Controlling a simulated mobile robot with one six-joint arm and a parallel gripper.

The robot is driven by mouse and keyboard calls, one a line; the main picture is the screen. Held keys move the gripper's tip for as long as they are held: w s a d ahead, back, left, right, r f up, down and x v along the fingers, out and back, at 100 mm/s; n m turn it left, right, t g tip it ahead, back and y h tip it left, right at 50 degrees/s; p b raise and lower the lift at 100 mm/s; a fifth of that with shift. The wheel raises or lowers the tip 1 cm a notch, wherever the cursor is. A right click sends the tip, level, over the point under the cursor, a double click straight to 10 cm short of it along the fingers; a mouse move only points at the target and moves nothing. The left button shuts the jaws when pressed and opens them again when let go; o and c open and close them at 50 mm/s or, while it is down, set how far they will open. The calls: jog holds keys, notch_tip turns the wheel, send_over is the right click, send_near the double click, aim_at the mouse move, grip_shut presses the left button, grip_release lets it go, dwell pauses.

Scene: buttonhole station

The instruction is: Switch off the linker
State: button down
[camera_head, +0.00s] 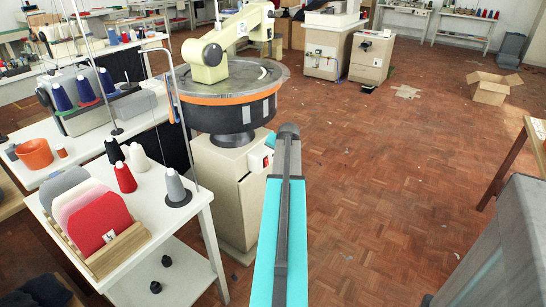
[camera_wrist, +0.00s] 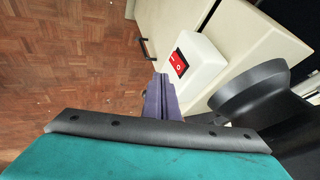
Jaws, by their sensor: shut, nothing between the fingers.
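The linker (camera_head: 232,95) is a round grey machine with an orange band on a beige pedestal. A white switch box with a red rocker switch (camera_head: 267,161) sits on the pedestal's side. In the wrist view the red rocker switch (camera_wrist: 179,63) shows white marks on its white box (camera_wrist: 200,65); I cannot tell its setting. My gripper (camera_wrist: 161,78) has purple fingers, shut and empty. In the wrist view the fingertips appear just below and left of the switch; contact is not visible. In the head view my arm hides the gripper.
A white table (camera_head: 150,195) with yarn cones and folded fabric stands left of the linker. A cardboard box (camera_head: 495,87) lies on the open floor at the right. A dark flared part (camera_wrist: 248,92) is right of the fingers in the wrist view.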

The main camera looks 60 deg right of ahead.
jog(key=w+v, duration=0.1)
jog(key=v, duration=0.8)
jog(key=shift+w+r, duration=0.25)
jog(key=shift+r, duration=0.05)
jog(key=shift+s, duration=0.1)
